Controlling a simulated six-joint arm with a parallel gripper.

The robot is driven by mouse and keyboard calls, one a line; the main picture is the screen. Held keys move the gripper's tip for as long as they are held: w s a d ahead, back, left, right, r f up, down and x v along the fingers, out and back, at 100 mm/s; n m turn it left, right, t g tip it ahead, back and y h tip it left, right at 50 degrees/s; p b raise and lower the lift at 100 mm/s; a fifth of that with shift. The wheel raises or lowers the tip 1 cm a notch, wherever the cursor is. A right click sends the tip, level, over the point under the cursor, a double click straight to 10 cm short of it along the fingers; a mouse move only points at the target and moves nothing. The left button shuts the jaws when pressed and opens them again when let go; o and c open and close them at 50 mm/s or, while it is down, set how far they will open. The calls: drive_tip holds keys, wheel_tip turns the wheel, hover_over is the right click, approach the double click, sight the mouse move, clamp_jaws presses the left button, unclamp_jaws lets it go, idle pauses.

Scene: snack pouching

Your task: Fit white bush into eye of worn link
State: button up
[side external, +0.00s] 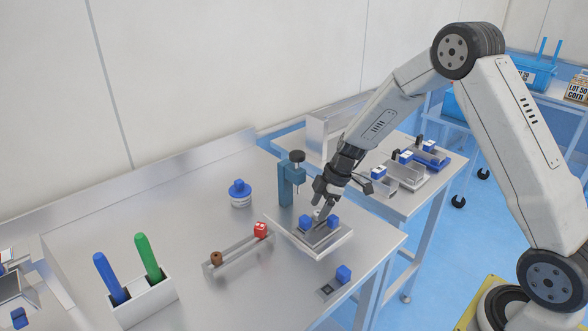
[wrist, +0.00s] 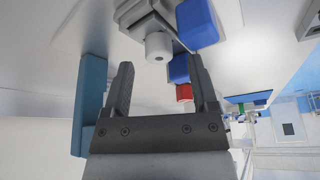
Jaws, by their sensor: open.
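My gripper (side external: 322,204) points down over the grey tray (side external: 330,248). In the wrist view my gripper (wrist: 160,66) is open, with nothing held between its fingers. The white bush (wrist: 158,46), a short cylinder with a small hole in its end face, sits against a grey stepped piece (wrist: 140,15), near the fingertips and roughly midway between them. In the side view the fingers largely hide the bush. I cannot clearly pick out the worn link or its eye; a long grey bar (side external: 236,252) with a brown ring (side external: 216,258) at its left end lies left of the tray.
Blue blocks (side external: 305,222) (side external: 333,221) flank the gripper closely. A teal press (side external: 285,186) stands just behind the tray. A red block (side external: 261,230) is at the bar's right end. Another blue block (side external: 343,273) lies in front.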

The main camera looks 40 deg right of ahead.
drive_tip(key=v, duration=0.7)
drive_tip(key=shift+r, duration=0.25)
idle(0.5)
drive_tip(key=s+a+m+h, duration=0.2)
drive_tip(key=s+m, duration=0.4)
drive_tip(key=s, duration=0.3)
drive_tip(key=s+a+m+h, duration=0.2)
drive_tip(key=s+a+m, duration=0.2)
drive_tip(key=s+m, duration=0.2)
drive_tip(key=shift+s+a+r, duration=0.25)
drive_tip(key=shift+s+a, duration=0.15)
drive_tip(key=shift+s, duration=1)
drive_tip(key=c, duration=0.4)
drive_tip(key=shift+w, duration=0.15)
